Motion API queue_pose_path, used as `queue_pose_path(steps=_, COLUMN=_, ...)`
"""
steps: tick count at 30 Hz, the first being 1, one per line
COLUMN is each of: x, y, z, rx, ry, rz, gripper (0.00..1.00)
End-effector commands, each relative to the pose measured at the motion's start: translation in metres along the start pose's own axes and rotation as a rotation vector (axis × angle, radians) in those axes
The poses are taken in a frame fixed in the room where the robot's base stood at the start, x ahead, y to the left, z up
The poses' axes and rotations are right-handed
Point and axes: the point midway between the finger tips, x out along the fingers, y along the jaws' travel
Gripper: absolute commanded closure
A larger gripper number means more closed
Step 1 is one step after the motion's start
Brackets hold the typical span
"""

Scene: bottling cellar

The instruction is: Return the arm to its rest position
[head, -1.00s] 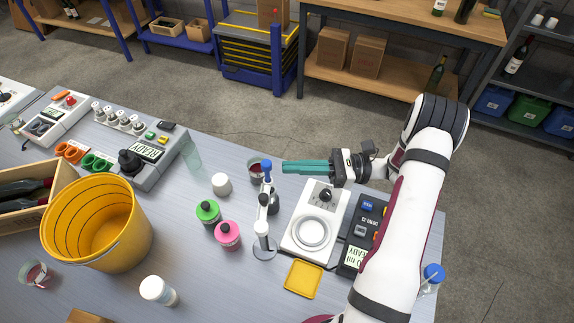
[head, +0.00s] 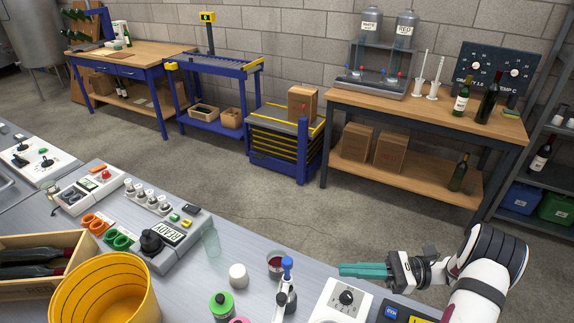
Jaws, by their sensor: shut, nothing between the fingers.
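My gripper (head: 364,270) shows at the lower right in the head view. Its teal fingers point left and are closed together, with nothing between them. They are above the far edge of the grey bench (head: 185,287), just above the white device with a black knob (head: 346,297). My white arm comes in from the lower right corner.
A small cup of red liquid (head: 275,265), a white-capped jar (head: 238,276) and a green-capped bottle (head: 222,305) stand left of the gripper. A yellow bucket (head: 105,290) is at the lower left. Open floor (head: 270,215) lies beyond the bench.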

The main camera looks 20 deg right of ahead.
Motion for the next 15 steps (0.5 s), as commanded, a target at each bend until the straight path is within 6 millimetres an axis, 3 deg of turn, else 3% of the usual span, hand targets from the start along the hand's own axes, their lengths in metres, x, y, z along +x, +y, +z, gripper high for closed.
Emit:
queue_pose_path(steps=2, x=0.028, y=0.011, z=0.021, rx=-0.033, ry=0.089, rz=0.12, gripper=1.0)
queue_pose_path(steps=4, x=0.066, y=0.036, z=0.045, rx=-0.09, ry=0.233, rz=0.301, gripper=1.0)
queue_pose_path(steps=6, x=0.102, y=0.076, z=0.066, rx=-0.176, ry=0.406, rz=0.502, gripper=1.0)
queue_pose_path(steps=8, x=0.122, y=0.113, z=0.078, rx=-0.271, ry=0.554, rz=0.656, gripper=1.0)
queue_pose_path(steps=12, x=0.136, y=0.189, z=0.085, rx=-0.566, ry=0.872, rz=0.927, gripper=1.0)
queue_pose_path(steps=15, x=0.13, y=0.221, z=0.079, rx=-0.788, ry=1.032, rz=1.028, gripper=1.0)
